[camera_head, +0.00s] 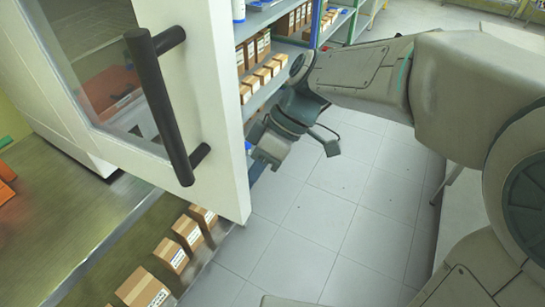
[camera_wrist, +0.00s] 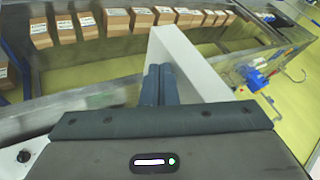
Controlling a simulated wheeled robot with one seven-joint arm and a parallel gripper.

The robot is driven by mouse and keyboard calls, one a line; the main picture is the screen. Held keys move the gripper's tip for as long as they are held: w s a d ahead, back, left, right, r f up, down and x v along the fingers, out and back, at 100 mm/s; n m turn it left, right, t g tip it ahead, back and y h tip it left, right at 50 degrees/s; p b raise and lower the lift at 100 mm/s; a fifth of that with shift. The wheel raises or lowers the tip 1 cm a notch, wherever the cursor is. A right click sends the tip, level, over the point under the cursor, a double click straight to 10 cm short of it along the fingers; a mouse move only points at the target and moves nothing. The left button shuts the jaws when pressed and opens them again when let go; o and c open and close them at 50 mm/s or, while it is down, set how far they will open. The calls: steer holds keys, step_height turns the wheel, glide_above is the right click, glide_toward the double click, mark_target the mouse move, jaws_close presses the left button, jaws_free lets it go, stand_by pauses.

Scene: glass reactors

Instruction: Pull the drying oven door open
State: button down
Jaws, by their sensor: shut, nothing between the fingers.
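The drying oven door (camera_head: 220,110) is a white panel with a dark glass window (camera_head: 95,60) and a long black bar handle (camera_head: 160,105). It fills the upper left of the head view and stands swung out at an angle from the white oven body (camera_head: 60,135). My gripper (camera_head: 266,157) is just past the door's free edge, which partly covers it, and away from the handle. In the wrist view my gripper's fingers (camera_wrist: 160,85) are together and empty. The white door (camera_wrist: 190,60) rises close beside and beyond them; contact cannot be told.
A metal bench (camera_head: 50,220) lies below the oven, with cardboard boxes (camera_head: 171,255) on a lower shelf. Shelves with more boxes (camera_head: 262,75) stand behind my gripper. The tiled floor (camera_head: 330,215) to the right is clear. Blue items (camera_wrist: 255,78) show at the right in the wrist view.

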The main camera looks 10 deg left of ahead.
mark_target(241, 203)
steer(key=shift+m+t+y, duration=0.3)
steer(key=shift+m, duration=0.2)
steer(key=s+b, duration=0.1)
steer(key=s, duration=0.2)
steer(key=s+a, duration=0.1)
steer(key=s, duration=0.2)
steer(key=s+a+b, duration=0.1)
steer(key=s, duration=0.1)
steer(key=shift+s+a+b, duration=0.15)
steer(key=shift+s+b, duration=0.15)
steer(key=shift+s, duration=0.1)
steer(key=w, duration=0.1)
steer(key=w+d, duration=0.1)
steer(key=w, duration=0.1)
steer(key=shift+d+f+b, duration=0.1)
steer(key=shift+d+b, duration=0.25)
steer(key=shift+b, duration=0.05)
steer(key=shift+w+d+r, duration=0.55)
steer(key=shift+w+r, duration=0.2)
steer(key=s+v, duration=0.1)
steer(key=v, duration=0.7)
steer(key=shift+s+d, duration=0.25)
steer(key=shift+d, duration=0.1)
